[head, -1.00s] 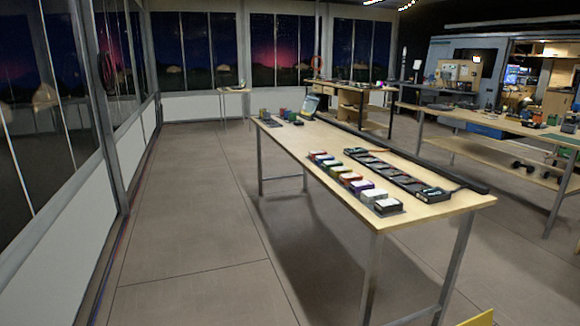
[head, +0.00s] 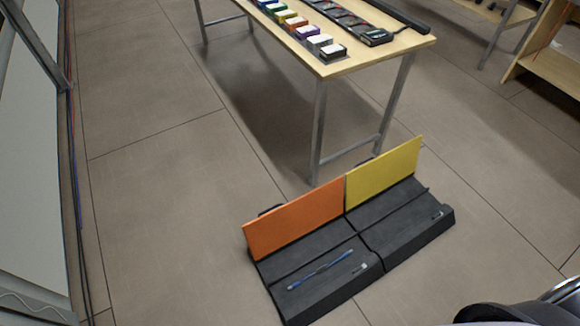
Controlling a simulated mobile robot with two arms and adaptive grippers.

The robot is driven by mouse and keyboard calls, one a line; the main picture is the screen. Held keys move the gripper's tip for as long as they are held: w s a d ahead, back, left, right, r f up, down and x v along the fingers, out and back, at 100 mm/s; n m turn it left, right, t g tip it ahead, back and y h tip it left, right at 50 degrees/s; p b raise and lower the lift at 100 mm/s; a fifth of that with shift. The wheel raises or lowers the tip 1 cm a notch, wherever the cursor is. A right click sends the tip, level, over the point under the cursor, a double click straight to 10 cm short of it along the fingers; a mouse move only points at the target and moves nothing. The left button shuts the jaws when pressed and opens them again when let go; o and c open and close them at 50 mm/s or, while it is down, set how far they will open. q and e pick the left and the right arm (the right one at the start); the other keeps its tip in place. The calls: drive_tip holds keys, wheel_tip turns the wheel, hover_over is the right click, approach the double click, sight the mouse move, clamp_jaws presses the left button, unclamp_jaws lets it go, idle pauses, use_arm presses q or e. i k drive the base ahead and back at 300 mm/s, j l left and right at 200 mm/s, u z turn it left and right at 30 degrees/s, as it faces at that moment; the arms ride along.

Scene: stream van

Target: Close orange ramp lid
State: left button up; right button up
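The orange ramp lid (head: 295,218) stands raised, tilted up along the back edge of the left black ramp case (head: 290,268) on the floor. A yellow lid (head: 385,172) stands raised beside the orange one, on the adjoining right black case (head: 405,225). Neither of my grippers shows in the head view. A dark and metallic part of my own body is at the bottom right corner.
A wooden table (head: 400,44) with metal legs stands just behind the cases, holding several coloured boxes (head: 297,22) and a black tray (head: 365,30). Open floor (head: 160,220) lies to the left. Cables (head: 75,170) run along the left wall.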

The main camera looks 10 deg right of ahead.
sight(266, 234)
drive_tip(key=i+j+u, duration=0.1)
drive_tip(key=j, duration=0.2)
drive_tip(key=j+u, duration=0.1)
drive_tip(key=j, duration=0.2)
drive_tip(key=i+j+u, duration=0.45)
drive_tip(key=i+u, duration=0.2)
drive_tip(key=i, duration=0.3)
drive_tip(key=i+z, duration=0.35)
drive_tip(key=i+j+z, duration=0.15)
drive_tip(key=i+z, duration=0.15)
